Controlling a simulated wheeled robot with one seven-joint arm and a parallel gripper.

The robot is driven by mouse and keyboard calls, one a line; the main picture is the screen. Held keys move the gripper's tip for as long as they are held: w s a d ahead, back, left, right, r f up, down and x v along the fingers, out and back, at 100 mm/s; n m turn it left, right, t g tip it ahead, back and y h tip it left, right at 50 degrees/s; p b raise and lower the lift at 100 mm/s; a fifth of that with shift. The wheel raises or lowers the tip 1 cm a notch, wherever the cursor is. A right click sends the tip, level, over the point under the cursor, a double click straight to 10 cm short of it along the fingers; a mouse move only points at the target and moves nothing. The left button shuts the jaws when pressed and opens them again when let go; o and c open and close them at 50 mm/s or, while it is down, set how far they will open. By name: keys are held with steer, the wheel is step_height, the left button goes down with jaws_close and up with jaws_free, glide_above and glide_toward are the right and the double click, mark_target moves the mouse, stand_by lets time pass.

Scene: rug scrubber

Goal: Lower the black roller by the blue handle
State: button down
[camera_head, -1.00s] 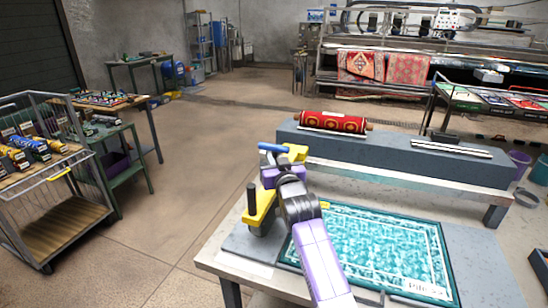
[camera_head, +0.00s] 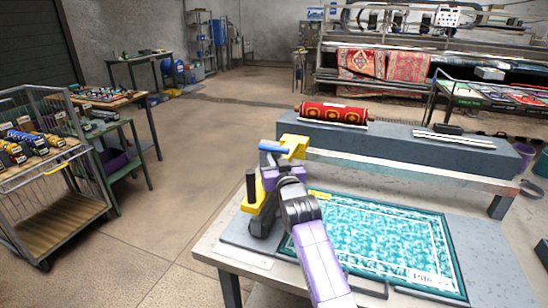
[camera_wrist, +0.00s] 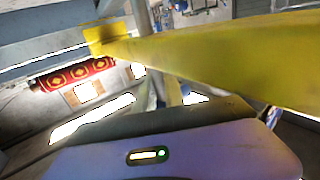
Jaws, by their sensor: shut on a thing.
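The blue handle (camera_head: 274,148) is a short bar next to a yellow bracket (camera_head: 293,146), above the table's left end. My gripper (camera_head: 271,159) is at the blue handle and shut on it; the fingertips are largely hidden. A dark rounded shape, likely the black roller (camera_head: 262,222), shows below a yellow part (camera_head: 255,203) with an upright black grip (camera_head: 251,185). My arm hides part of it. The wrist view shows a long yellow bar (camera_wrist: 220,62) close up, but neither the blue handle nor the roller clearly.
A teal rug (camera_head: 375,240) lies flat on the table (camera_head: 490,240). Behind it, a raised grey bench (camera_head: 400,150) carries a rolled red rug (camera_head: 332,113) and a pale bar (camera_head: 454,140). A wire cart (camera_head: 45,200) stands left, with open floor between.

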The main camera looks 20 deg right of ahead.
steer(key=shift+f, duration=0.85)
steer(key=c, duration=1.4)
jaws_free()
steer(key=shift+f, duration=0.1)
steer(key=shift+r, duration=0.2)
steer(key=shift+r, duration=0.1)
steer(key=s, duration=0.8)
steer(key=shift+a, duration=0.2)
steer(key=shift+w, duration=0.1)
